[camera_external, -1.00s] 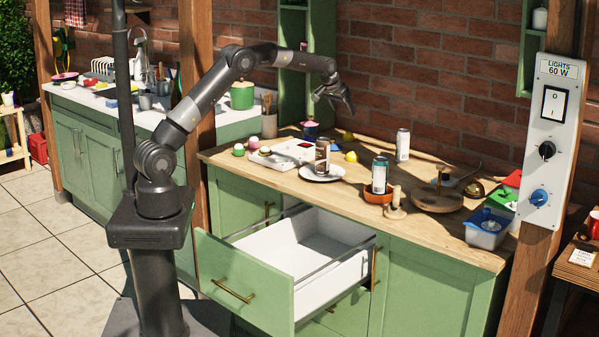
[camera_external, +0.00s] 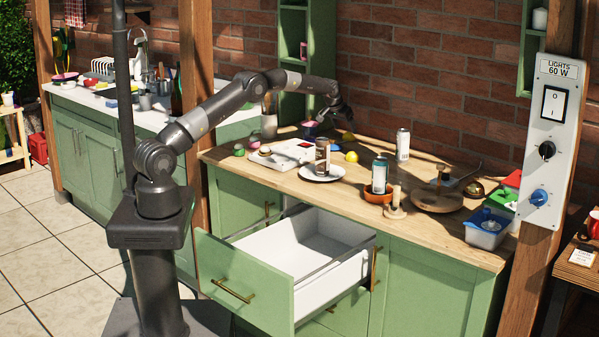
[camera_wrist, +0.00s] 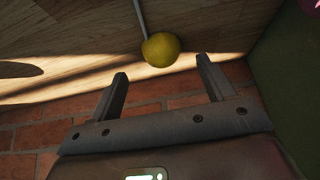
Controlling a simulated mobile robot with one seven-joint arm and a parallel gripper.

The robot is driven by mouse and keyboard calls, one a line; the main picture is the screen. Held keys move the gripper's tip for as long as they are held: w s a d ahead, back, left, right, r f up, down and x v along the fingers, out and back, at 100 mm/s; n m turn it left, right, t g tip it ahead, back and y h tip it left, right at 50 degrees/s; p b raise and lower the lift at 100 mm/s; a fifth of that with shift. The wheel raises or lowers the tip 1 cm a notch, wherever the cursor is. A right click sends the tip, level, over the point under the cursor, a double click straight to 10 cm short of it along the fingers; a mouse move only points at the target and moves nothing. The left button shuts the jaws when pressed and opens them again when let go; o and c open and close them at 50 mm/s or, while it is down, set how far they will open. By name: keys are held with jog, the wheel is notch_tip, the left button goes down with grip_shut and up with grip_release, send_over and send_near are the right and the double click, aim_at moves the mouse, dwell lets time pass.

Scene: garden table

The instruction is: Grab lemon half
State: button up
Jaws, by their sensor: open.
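A yellow lemon piece (camera_wrist: 160,49) lies on the wooden worktop in the wrist view, just beyond and between my fingertips. Its rounded peel faces me, so I cannot tell whether it is a half. It appears to be the yellow piece (camera_external: 348,137) near the brick wall in the external view. A second yellow piece (camera_external: 351,157) lies nearer the front. My gripper (camera_external: 335,116) is above the back of the worktop. In the wrist view my gripper (camera_wrist: 162,67) is open and empty, its fingers apart on either side of the lemon's line.
A thin grey rod (camera_wrist: 141,18) reaches the lemon's edge. The brick wall (camera_wrist: 35,140) and a green panel (camera_wrist: 290,65) are close by. A pink-topped pot (camera_external: 310,128) stands left of my gripper. A can (camera_external: 322,156) on a plate stands in front.

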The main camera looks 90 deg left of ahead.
aim_at(347, 133)
jog(key=shift+x, duration=2.25)
jog(key=shift+s+a, duration=0.1)
jog(key=shift+c, duration=0.2)
jog(key=c, duration=1)
